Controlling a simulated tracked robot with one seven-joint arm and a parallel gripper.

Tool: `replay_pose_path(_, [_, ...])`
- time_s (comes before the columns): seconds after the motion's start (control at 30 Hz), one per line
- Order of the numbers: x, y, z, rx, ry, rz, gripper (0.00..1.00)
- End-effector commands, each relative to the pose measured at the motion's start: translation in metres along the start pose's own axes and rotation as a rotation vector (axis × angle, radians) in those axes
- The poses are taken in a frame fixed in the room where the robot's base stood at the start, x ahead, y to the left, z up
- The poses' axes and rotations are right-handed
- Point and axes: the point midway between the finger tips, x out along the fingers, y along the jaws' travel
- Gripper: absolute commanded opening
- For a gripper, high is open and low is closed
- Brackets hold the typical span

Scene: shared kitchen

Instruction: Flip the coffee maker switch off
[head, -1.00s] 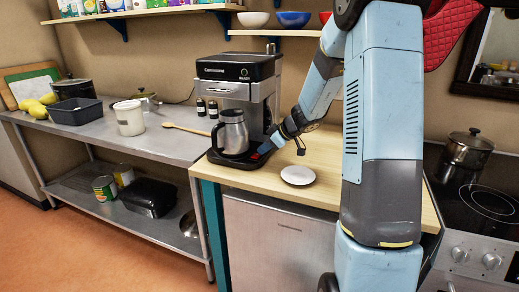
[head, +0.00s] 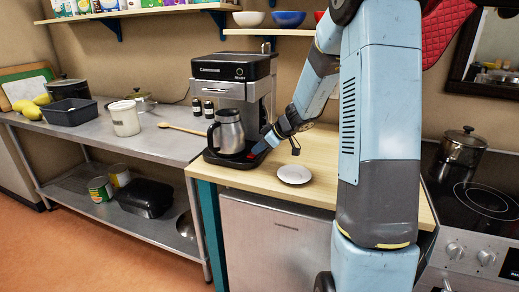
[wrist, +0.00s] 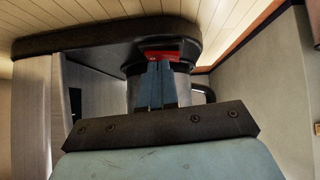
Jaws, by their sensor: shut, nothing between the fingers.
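The coffee maker (head: 233,68) is black and silver and stands on the wooden counter, with "READY" lit on its front. A steel carafe (head: 229,130) sits on its black base (head: 238,163). In the wrist view the red switch (wrist: 173,55) shows on the edge of the base, right at my fingertips. My gripper (wrist: 157,66) has its two blue fingers together, with nothing held. In the head view my gripper (head: 262,147) is at the right front of the base and hides most of the switch. I cannot tell whether the fingers touch it or which way it is set.
A small white saucer (head: 294,174) lies on the counter just right of the base. Two small dark bottles (head: 202,108) stand left of the machine. A wooden spoon (head: 184,128) lies on the steel table. A stove with a pot (head: 462,146) is at right.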

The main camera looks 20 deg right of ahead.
Motion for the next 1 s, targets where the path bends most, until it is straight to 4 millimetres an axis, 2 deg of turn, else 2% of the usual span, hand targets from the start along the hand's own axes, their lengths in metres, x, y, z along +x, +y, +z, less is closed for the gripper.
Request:
replay_pose_path(0.17, [-0.005, 0.001, -0.006, -0.004, 0.001, 0.0, 0.0])
replay_pose_path(0.37, [-0.027, 0.006, -0.028, -0.006, 0.001, 0.001, 0.0])
replay_pose_path(0.7, [-0.093, 0.017, -0.026, 0.0, 0.0, 0.003, 0.0])
replay_pose_path(0.83, [-0.111, 0.019, -0.026, -0.001, 0.0, 0.001, 0.0])
replay_pose_path(1.0, [-0.123, 0.02, -0.026, -0.001, 0.0, -0.002, 0.0])
